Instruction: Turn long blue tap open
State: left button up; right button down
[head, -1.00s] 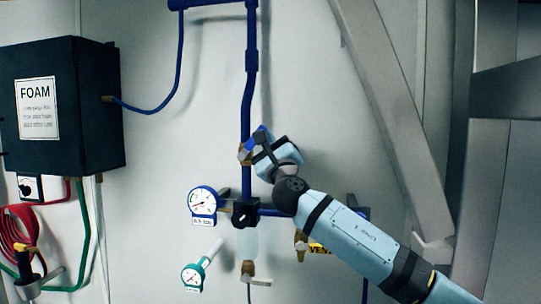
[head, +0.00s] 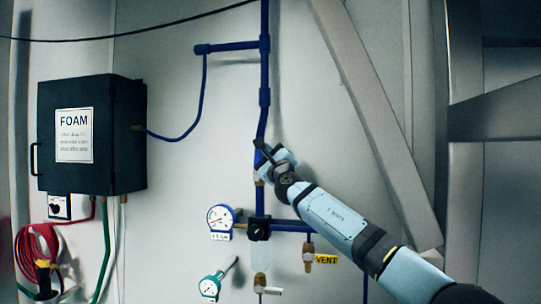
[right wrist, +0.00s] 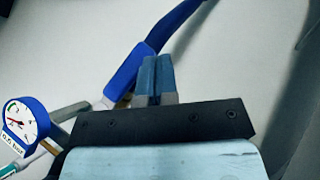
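The long blue tap (head: 258,158) is on the vertical blue pipe, just above a brass fitting (head: 259,182) in the head view. My right gripper (head: 262,151) is in front of it and hides part of it. In the right wrist view a wide blue piece (right wrist: 126,68), which looks like the tap handle, lies nearly in line with the pipe. My right gripper's two fingers (right wrist: 156,80) are close together just right of this piece, with nothing visible between them. I cannot tell whether they touch it. My left gripper is in no view.
A black valve knob (head: 259,229) and a brass vent tap (head: 308,258) sit lower. A black FOAM box (head: 120,140) hangs at left. A slanted metal beam (head: 375,120) stands at right.

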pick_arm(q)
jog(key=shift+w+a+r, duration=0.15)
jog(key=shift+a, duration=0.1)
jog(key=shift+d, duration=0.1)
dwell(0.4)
